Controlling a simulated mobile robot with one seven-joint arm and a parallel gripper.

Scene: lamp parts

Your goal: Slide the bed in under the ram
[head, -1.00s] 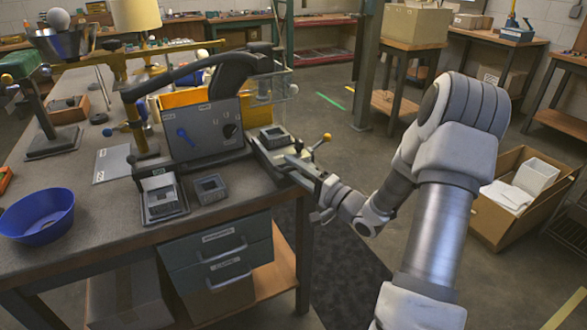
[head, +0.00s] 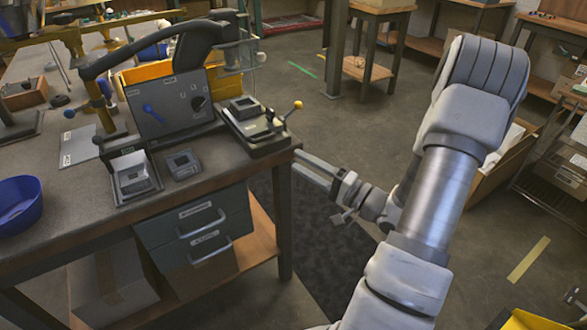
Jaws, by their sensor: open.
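The bed appears to be the flat dark slide (head: 262,140) at the bench's right front edge. A grey square block with a recess (head: 243,107) sits on it, and a lever with a yellow knob (head: 298,104) stands at its right end. A dark curved press arm (head: 150,42) arches above the bench behind a grey panel; I cannot make out the ram itself. My gripper (head: 304,166) is open and empty, just right of and below the bed's front end, apart from it. Its fingers point left toward the bench edge.
Two more square blocks in grey (head: 183,164) and on a tray (head: 133,176) lie on the bench left of the bed. A blue bowl (head: 20,203) is at the left. Drawers (head: 200,225) hang below. The floor right of the bench is clear near my gripper.

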